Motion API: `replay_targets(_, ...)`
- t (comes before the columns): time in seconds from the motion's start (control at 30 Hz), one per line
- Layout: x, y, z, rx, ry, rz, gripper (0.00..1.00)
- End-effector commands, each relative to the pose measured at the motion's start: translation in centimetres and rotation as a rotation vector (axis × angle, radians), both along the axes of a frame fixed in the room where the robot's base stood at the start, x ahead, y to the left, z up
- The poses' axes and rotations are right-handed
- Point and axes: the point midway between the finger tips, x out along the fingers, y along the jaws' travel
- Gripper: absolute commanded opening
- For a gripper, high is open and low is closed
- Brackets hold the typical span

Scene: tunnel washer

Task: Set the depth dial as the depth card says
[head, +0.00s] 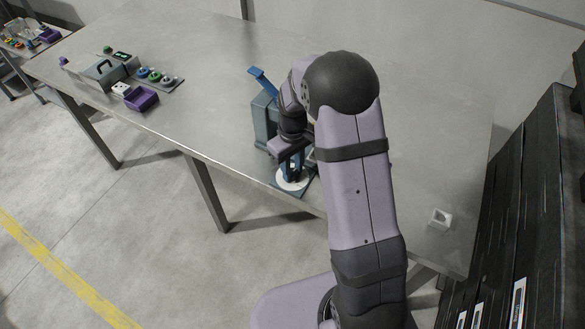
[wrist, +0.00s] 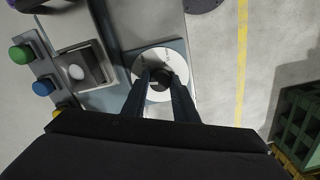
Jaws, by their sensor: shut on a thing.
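The depth dial is a white disc (wrist: 148,60) with dark marks at its edge, on a blue-grey base plate at the table's front edge. It also shows in the head view (head: 293,184), partly under my gripper. My gripper (wrist: 159,79) points down at the dial, its two dark fingers shut on the dark knob (wrist: 160,84) at the disc's middle. In the head view my gripper (head: 291,171) is directly above the disc. The dial's markings are too small to read. I cannot make out a depth card in either view.
A blue-grey machine with a blue lever (head: 262,80) stands just behind the dial. Several coloured buttons, a purple tray (head: 141,98) and a grey box stand at the table's far left. The table's middle is clear.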

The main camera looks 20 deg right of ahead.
Motion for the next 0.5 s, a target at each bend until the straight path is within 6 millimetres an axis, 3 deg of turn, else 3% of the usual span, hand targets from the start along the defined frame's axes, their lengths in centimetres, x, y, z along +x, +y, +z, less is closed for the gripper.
replay_targets(0.5,0.2,0.0,0.17,-0.001,-0.006,0.197,0.04)
